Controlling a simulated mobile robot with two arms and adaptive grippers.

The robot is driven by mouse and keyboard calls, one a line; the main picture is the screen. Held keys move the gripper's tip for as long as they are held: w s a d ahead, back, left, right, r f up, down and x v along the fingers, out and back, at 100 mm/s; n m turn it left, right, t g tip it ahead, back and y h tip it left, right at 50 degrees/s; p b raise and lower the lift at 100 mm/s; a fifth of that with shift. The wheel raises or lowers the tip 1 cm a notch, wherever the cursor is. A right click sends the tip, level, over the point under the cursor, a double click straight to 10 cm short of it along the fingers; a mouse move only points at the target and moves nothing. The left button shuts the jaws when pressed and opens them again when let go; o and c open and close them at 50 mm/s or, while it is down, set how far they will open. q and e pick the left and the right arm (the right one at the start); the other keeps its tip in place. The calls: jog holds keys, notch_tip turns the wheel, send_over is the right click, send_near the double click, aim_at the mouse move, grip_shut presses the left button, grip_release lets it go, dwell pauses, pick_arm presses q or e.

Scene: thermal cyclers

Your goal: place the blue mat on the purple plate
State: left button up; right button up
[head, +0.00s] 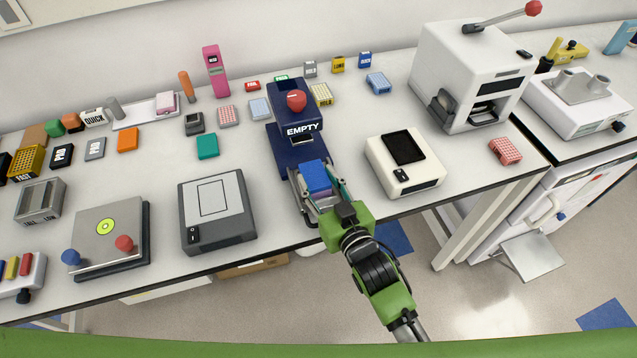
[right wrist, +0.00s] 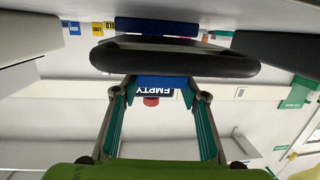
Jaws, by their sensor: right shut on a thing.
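The blue mat (head: 316,177) is a small bright blue block between the fingers of my right gripper (head: 319,190). The gripper is shut on it, at the front of a dark navy device (head: 298,146) labelled EMPTY with a red knob. In the right wrist view, blue (right wrist: 158,82) shows between the fingertips beside a dark rounded slab (right wrist: 170,61); whether they touch is unclear. The EMPTY label (right wrist: 155,91) appears upside down behind. No plainly purple plate shows; the navy device is the closest in colour. My left gripper is not in view.
A grey device (head: 216,212) stands left of my gripper and a white device with a black screen (head: 405,163) stands right. A tall white press (head: 470,75) is at the back right. Small coloured boxes line the back. The table's front edge passes under my right arm.

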jog(key=o, duration=1.2)
jog(key=shift+c, duration=0.2)
jog(key=shift+r, duration=0.1)
jog(key=shift+s+d, duration=0.1)
jog(key=shift+s, duration=0.2)
jog(key=b+v, duration=0.2)
jog(key=v, duration=0.9)
jog(key=shift+d, duration=0.15)
jog(key=shift+s, duration=0.15)
